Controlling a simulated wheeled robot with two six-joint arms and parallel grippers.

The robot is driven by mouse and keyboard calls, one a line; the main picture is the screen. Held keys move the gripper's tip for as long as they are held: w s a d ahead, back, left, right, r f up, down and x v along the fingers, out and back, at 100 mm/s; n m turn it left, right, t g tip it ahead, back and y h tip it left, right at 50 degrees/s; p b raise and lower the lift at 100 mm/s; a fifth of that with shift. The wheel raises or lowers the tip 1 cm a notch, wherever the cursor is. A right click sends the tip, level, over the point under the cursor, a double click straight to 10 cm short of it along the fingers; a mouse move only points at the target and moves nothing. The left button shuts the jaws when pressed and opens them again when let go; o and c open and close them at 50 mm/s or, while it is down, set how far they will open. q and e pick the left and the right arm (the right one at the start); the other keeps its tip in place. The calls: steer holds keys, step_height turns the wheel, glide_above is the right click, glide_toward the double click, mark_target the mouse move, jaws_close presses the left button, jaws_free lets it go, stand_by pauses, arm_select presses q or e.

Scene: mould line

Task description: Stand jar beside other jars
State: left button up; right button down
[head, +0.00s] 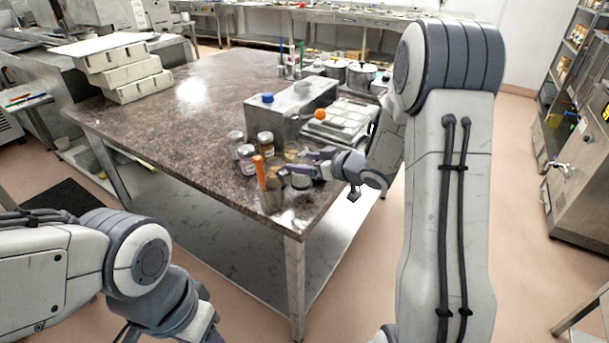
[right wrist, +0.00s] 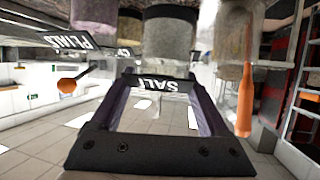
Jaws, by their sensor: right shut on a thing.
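My right gripper (head: 306,167) reaches in from the right at the near corner of the dark stone table (head: 180,120). It is shut on a small jar (head: 300,182) with grey contents, which seems upright at table level; contact with the top is unclear. The right wrist view is upside down; this jar (right wrist: 168,40) shows at the fingers' ends, with a SALT label. Other jars stand to its left: a purple one (head: 246,160), a brown one (head: 265,145) and a pale one (head: 236,138). My left gripper (head: 205,330) is cut off at the bottom edge.
An orange-handled tool (head: 260,172) stands upright close to the held jar, between it and the purple jar. The table's left half is largely clear.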

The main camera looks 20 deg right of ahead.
steer(key=shift+f, duration=1.55)
steer(key=shift+f, duration=0.2)
jaws_free()
steer(key=shift+r, duration=0.1)
